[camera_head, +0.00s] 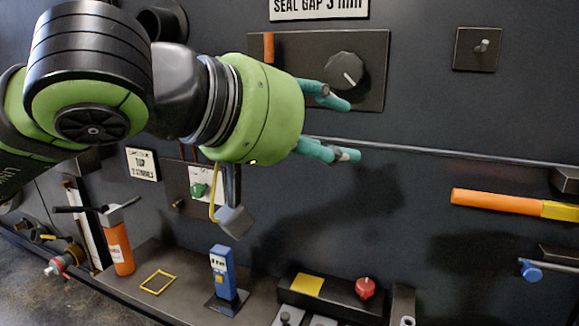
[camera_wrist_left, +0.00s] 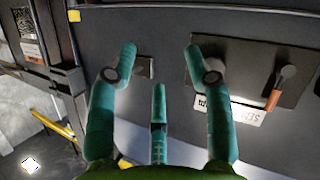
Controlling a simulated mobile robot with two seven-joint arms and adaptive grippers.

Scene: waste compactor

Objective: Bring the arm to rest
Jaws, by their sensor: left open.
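My left arm comes in from the left in the head view. My left gripper (camera_head: 335,125) is open, its teal fingers pointing right in front of the dark panel. Nothing shows between the fingers. In the left wrist view the gripper (camera_wrist_left: 160,70) shows three spread teal fingers with only the panel behind them. A dial plate (camera_head: 372,90) with a round black knob (camera_head: 345,71) lies behind the upper fingers in the head view. My right gripper is in neither view.
A horizontal rail (camera_head: 450,154) runs right of the gripper. An orange handle (camera_head: 495,201) with a yellow end sticks out at right. Below are a shelf (camera_head: 185,275), a blue device (camera_head: 222,272), an orange canister (camera_head: 119,247) and a red knob (camera_head: 365,288). A small plate (camera_head: 470,60) is at upper right.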

